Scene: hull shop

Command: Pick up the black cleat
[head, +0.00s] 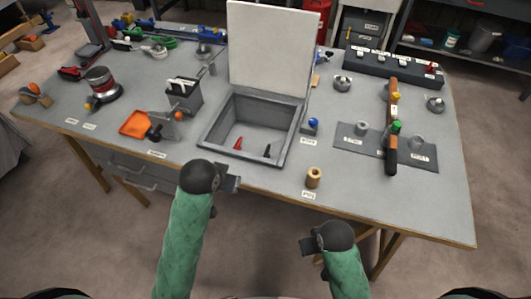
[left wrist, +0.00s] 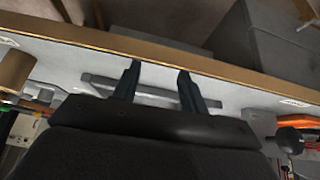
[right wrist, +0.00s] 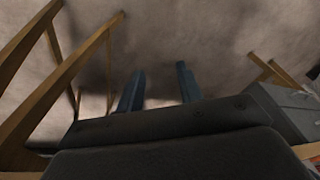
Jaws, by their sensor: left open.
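A small black piece, which looks like the black cleat (head: 267,151), is inside the open grey box (head: 207,140), near its front right corner. A similar red piece (head: 238,143) lies to its left in the box. My left gripper (head: 233,184) is open and empty, in front of the box near the table's front edge; its spread fingers show in the left wrist view (left wrist: 157,80). My right gripper (head: 307,246) is open and empty, off the table's front edge; its fingers show over the floor in the right wrist view (right wrist: 158,82). Neither wrist view shows the cleat.
The box's white lid (head: 268,48) stands upright behind it. A tan cylinder (head: 314,176) stands right of the box near the front edge. A dark mat (head: 350,152) with several items lies further right. An orange tray (head: 135,123) and a grey holder (head: 184,97) are to the left.

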